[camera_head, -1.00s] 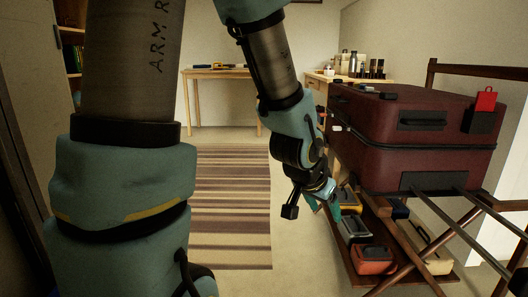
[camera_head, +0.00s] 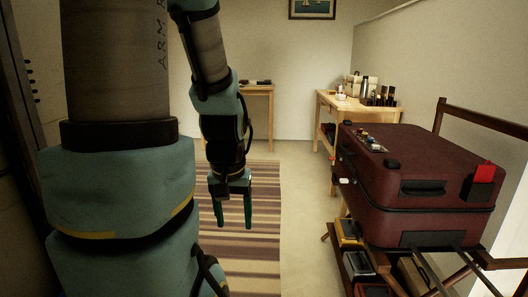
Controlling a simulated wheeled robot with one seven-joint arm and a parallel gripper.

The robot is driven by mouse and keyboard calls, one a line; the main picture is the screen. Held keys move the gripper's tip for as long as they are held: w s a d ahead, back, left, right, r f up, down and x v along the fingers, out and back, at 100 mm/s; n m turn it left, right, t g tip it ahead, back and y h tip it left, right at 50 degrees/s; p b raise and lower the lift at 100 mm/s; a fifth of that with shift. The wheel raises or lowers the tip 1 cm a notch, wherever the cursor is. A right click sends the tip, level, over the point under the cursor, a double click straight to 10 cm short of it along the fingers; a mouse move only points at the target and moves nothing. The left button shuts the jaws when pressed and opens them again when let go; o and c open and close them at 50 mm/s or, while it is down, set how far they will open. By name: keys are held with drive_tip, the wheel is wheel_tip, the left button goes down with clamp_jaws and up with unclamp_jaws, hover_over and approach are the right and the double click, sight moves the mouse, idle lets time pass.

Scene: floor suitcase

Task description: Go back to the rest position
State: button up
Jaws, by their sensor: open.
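My gripper (camera_head: 233,222) hangs from my arm near the picture's middle, pointing down over the striped rug. Its two teal fingers are apart and nothing shows between them. It is to the left of the dark red suitcase (camera_head: 440,165) and apart from it. The suitcase is closed and lies flat on a wooden luggage rack (camera_head: 483,120) at the right. A red tag (camera_head: 484,173) sits on its near right side. Several small items (camera_head: 368,140) lie on its top toward the far left corner.
A striped rug (camera_head: 255,215) covers the floor below my gripper. Several shoes or boxes (camera_head: 358,265) sit on the shelf under the suitcase. A wooden table (camera_head: 264,93) stands at the back, and another table with bottles (camera_head: 372,101) stands back right. Floor between rug and rack is clear.

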wheel_tip(320, 180, up, 22)
drive_tip(key=p, duration=1.9)
drive_tip(key=shift+p, duration=0.35)
drive_tip(key=shift+c, duration=0.2)
